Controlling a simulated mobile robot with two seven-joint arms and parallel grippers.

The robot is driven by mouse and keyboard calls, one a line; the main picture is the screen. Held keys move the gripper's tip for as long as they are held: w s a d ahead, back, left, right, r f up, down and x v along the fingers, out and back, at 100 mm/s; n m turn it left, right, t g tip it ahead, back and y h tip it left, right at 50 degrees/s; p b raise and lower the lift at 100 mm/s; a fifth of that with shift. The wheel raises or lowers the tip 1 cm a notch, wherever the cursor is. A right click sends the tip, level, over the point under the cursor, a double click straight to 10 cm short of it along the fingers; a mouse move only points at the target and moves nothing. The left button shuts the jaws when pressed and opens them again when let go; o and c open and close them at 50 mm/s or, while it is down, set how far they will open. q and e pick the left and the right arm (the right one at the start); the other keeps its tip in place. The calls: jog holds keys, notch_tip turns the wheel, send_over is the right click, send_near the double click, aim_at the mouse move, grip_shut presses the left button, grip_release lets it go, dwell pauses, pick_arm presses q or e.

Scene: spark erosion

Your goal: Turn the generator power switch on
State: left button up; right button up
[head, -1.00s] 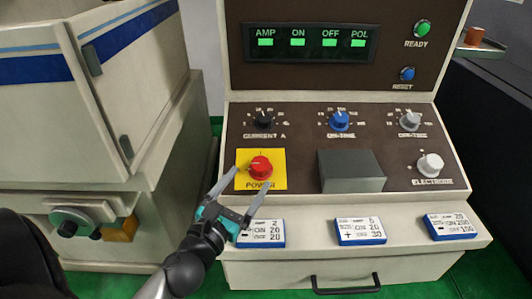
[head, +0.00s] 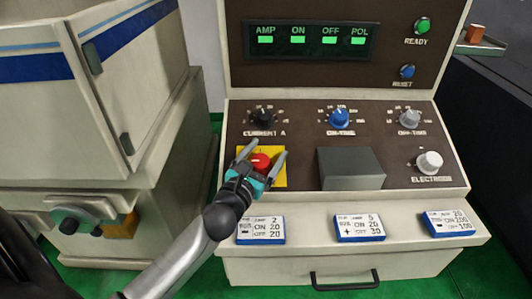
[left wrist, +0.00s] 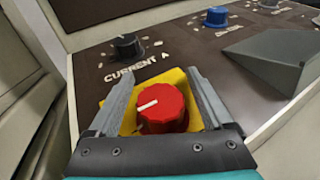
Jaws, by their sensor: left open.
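The generator power switch is a red knob (head: 261,161) with a white pointer line, on a yellow plate (head: 276,180) at the lower left of the sloped brown panel. In the left wrist view the red knob (left wrist: 163,108) sits between the two fingers, its pointer line tilted toward the upper right. My left gripper (head: 263,152) is open, one finger on each side of the knob. I cannot tell whether the fingers touch it. The POWER label is hidden by the gripper. My right gripper is not in view.
The CURRENT knob (head: 262,117) is just above the switch, with the blue ON-TIME knob (head: 339,118) to its right. A grey block (head: 350,168) stands right of the yellow plate. Several setting cards, one here (head: 260,230), lie on the ledge below. The display (head: 312,41) is lit.

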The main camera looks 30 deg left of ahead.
aim_at(269, 167)
pick_arm(q)
jog(key=shift+c, duration=0.2)
